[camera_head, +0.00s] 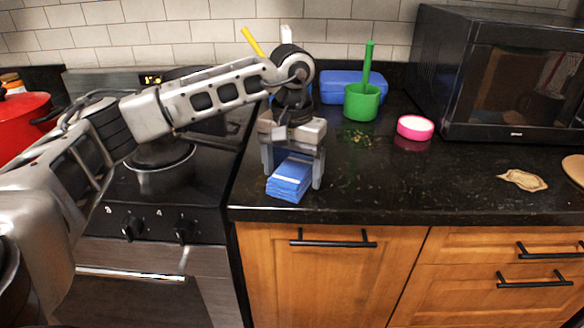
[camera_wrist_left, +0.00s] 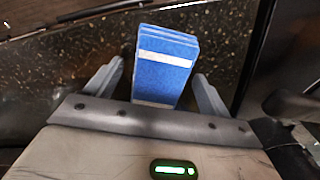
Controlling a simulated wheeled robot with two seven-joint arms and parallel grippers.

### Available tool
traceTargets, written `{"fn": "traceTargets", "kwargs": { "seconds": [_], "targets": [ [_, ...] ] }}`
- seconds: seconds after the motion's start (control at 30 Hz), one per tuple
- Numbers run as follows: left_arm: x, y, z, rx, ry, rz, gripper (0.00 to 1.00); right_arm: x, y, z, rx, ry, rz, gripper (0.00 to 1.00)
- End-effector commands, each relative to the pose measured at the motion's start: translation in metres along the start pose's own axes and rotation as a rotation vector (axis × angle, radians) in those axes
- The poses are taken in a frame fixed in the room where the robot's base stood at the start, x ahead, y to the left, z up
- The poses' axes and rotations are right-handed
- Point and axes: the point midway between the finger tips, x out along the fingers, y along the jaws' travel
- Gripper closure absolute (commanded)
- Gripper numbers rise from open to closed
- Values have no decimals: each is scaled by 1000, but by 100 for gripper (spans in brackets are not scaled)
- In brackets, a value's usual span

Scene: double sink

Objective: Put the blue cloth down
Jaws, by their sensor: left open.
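The blue cloth (camera_head: 289,179) is folded, with a pale stripe, and lies on the black countertop near its front left corner. It also shows in the left wrist view (camera_wrist_left: 165,68), between the fingers. My left gripper (camera_head: 291,176) is over the cloth, pointing down, with one finger on each side. Its jaws are open, and in the left wrist view (camera_wrist_left: 160,82) gaps show between the fingers and the cloth. The back part of the cloth is hidden under the gripper. My right gripper is not in view.
A green cup (camera_head: 361,103) with a green handle, a pink round container (camera_head: 415,128) and a blue box (camera_head: 345,85) stand behind. Crumbs lie mid-counter. A microwave (camera_head: 500,80) stands at right. The stove with a pot (camera_head: 163,175) is left. The front counter right of the cloth is clear.

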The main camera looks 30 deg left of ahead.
Motion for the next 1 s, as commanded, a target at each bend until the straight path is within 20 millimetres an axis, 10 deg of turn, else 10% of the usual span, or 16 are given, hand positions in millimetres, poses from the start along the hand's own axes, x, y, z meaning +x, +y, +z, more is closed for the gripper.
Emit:
{"fn": "traceTargets", "kwargs": {
  "seconds": [0.6,0.87,1.0],
  "targets": [
    [-112,0,-1,0,2,1,19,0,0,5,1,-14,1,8],
    [-116,6,0,1,-6,15,19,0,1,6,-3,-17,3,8],
    [-79,56,10,-23,-73,168,19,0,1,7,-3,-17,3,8]
  ]
}}
